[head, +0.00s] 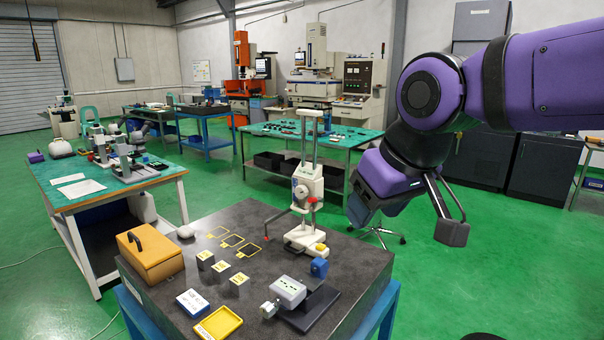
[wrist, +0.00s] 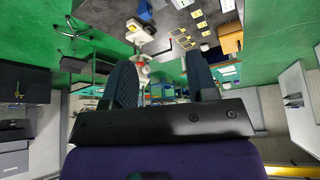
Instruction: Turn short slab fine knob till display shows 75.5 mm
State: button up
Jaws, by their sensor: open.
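A low dark slab (head: 310,310) lies at the front of the granite table and carries a white box (head: 289,290) with dark marks on top. A small whitish knob-like part (head: 268,310) sits at its left end. I cannot tell which part is the fine knob, and no reading is legible. A white height gauge (head: 306,190) with twin columns stands upright behind it; its base also shows in the wrist view (wrist: 140,35). My gripper (head: 408,222) is open and empty, up in the air to the right of the gauge, apart from everything. Its spread fingers show in the wrist view (wrist: 162,80).
The granite table (head: 345,262) also bears an orange case (head: 150,256), several small blocks (head: 221,270), a yellow tray (head: 219,324), a white-blue box (head: 192,303) and a blue block (head: 319,267). A green-topped bench (head: 120,185) stands left. The air around my gripper looks clear.

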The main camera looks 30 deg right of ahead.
jog(key=shift+o, duration=0.2)
dwell(0.3)
jog(key=w+d+f+n+g+h, duration=0.25)
jog(key=w+d+g+h, duration=0.3)
jog(key=w, duration=0.45)
jog(key=n+t+h, duration=0.7)
jog(key=n+h, duration=0.1)
jog(key=h, duration=0.3)
send_near(299, 193)
jog(key=x, duration=1)
jog(key=shift+d, duration=0.1)
jog(key=shift+c, duration=0.4)
jog(key=c, duration=0.6)
